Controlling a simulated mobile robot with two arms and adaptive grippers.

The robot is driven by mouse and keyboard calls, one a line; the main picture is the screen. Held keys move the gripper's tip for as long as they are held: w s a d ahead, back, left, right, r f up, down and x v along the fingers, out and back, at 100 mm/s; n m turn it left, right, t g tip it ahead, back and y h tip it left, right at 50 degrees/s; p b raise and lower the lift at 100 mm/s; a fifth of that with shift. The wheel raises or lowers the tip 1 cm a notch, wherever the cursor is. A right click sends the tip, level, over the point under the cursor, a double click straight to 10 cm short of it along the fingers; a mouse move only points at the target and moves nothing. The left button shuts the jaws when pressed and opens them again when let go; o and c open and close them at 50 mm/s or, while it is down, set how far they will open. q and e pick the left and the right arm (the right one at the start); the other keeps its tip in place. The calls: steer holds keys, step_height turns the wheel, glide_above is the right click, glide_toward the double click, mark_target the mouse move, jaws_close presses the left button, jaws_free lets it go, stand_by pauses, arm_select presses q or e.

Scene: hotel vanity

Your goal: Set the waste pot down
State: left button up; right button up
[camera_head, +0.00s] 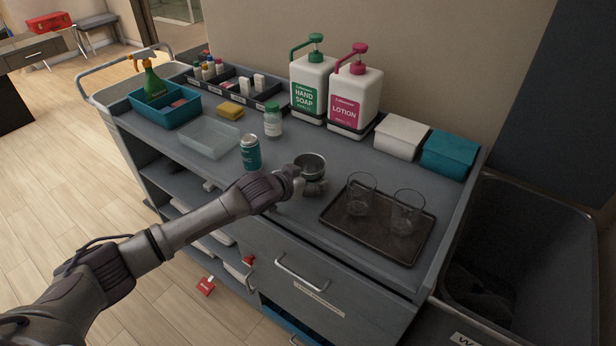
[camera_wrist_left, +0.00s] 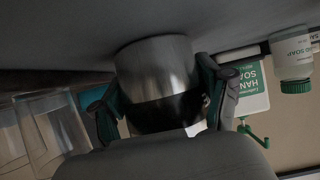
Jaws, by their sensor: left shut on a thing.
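The waste pot (camera_head: 311,163) is a small round metal pot, open side up, over the front middle of the cart top (camera_head: 290,146). It also shows in the left wrist view (camera_wrist_left: 157,68), where the picture is upside down and the pot's base is at or very close to the grey surface. I cannot tell whether it touches. My left gripper (camera_head: 309,182) is shut on the pot, with one finger on each side of it in the left wrist view (camera_wrist_left: 160,95). My right gripper is not in view.
A dark tray (camera_head: 388,247) with two clear glasses lies to the right. A teal can (camera_head: 250,153), white bottle (camera_head: 273,121) and clear tub (camera_head: 208,139) stand to the left. Soap (camera_head: 306,88) and lotion (camera_head: 352,98) pumps stand behind. A bin (camera_head: 555,215) adjoins the cart's right end.

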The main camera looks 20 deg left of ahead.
arm_select(q)
steer(key=o, duration=1.2)
steer(key=shift+f, duration=0.1)
steer(key=b+v, duration=0.1)
steer(key=v, duration=1.1)
steer(key=shift+b, duration=0.3)
